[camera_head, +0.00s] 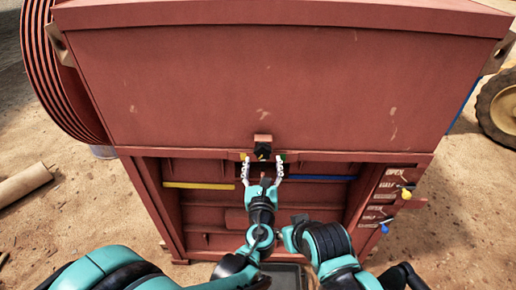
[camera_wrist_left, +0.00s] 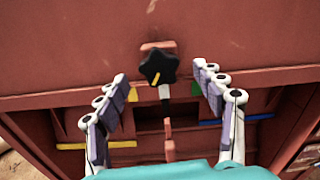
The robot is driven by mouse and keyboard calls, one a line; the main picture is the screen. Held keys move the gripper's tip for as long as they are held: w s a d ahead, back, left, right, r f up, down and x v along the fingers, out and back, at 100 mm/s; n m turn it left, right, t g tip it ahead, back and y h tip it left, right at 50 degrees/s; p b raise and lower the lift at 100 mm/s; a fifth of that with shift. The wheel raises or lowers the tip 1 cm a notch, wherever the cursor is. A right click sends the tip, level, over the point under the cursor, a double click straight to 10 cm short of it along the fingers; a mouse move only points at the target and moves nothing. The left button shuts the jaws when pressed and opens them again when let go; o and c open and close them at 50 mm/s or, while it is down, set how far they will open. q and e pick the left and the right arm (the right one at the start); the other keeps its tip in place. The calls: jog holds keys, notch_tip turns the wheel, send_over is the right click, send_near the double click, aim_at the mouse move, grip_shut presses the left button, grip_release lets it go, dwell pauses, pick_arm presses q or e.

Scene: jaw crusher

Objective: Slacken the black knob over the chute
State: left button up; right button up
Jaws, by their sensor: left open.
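The black star-shaped knob (camera_head: 262,149) sits on a small red bracket at the lower edge of the big red housing. In the left wrist view the knob (camera_wrist_left: 158,67) shows a yellow mark on its face and a pale shaft below it. My left gripper (camera_head: 263,167) is open and empty just below and in front of the knob. In the left wrist view its fingers (camera_wrist_left: 168,96) are spread wide to either side, and the knob is beyond their tips, not touched. My right gripper cannot be made out.
A dark opening (camera_wrist_left: 152,113) lies below the knob, with a yellow bar (camera_head: 200,185) and a blue bar (camera_head: 325,178) beside it. At right are a yellow-tipped lever (camera_head: 406,193) and a blue-tipped lever (camera_head: 384,228) by labels. Sandy ground surrounds the machine.

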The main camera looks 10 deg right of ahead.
aim_at(263, 153)
pick_arm(q)
jog(key=shift+b+x, duration=0.3)
jog(key=shift+x, duration=2.4)
jog(key=shift+a, duration=0.1)
jog(key=c, duration=1.2)
